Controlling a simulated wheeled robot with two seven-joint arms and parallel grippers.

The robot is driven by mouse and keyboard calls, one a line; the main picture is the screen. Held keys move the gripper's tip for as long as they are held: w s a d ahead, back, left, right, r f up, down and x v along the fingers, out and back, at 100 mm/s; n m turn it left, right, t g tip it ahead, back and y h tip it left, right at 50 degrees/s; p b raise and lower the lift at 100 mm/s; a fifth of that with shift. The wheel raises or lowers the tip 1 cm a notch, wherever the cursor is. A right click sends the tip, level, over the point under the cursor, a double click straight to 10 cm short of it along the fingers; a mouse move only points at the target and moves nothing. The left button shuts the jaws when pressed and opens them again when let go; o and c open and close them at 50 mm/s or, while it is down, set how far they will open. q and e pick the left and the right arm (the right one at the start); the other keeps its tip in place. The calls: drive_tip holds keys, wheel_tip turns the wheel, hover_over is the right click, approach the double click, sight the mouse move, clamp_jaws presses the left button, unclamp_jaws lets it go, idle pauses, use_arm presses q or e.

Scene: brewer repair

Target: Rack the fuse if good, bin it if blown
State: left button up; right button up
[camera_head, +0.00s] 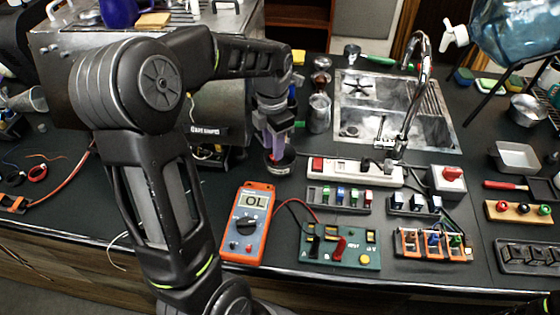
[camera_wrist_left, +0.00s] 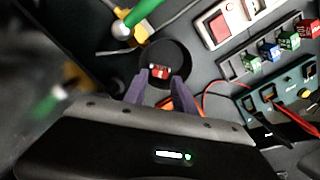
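My left gripper (camera_head: 277,143) points down over a small round black bin (camera_head: 284,164) beside the brewer. In the left wrist view the gripper (camera_wrist_left: 163,73) has its two fingers apart above the bin (camera_wrist_left: 178,54). A small red fuse (camera_wrist_left: 159,71) shows between the fingertips, with a gap to the fingers; whether it lies in the bin or hangs just above it is hard to tell. The orange multimeter (camera_head: 248,222) reads OL. The fuse rack (camera_head: 315,197) holds several coloured fuses. The green test board (camera_head: 311,256) stands in front of it. My right gripper is out of view.
A white power strip (camera_head: 345,172) lies right of the bin, with a grey switch box (camera_head: 447,181) beyond it. A sink (camera_head: 390,90) with a tall tap is behind. A second rack (camera_head: 413,214) and an orange tray (camera_head: 433,256) crowd the right side.

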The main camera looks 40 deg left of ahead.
use_arm(q)
drive_tip(key=o, duration=0.3)
drive_tip(key=shift+o, duration=0.2)
drive_tip(key=shift+r, duration=0.1)
wheel_tip(320, 180, up, 8)
drive_tip(key=b, duration=0.1)
drive_tip(key=shift+f, duration=0.2)
idle(0.8)
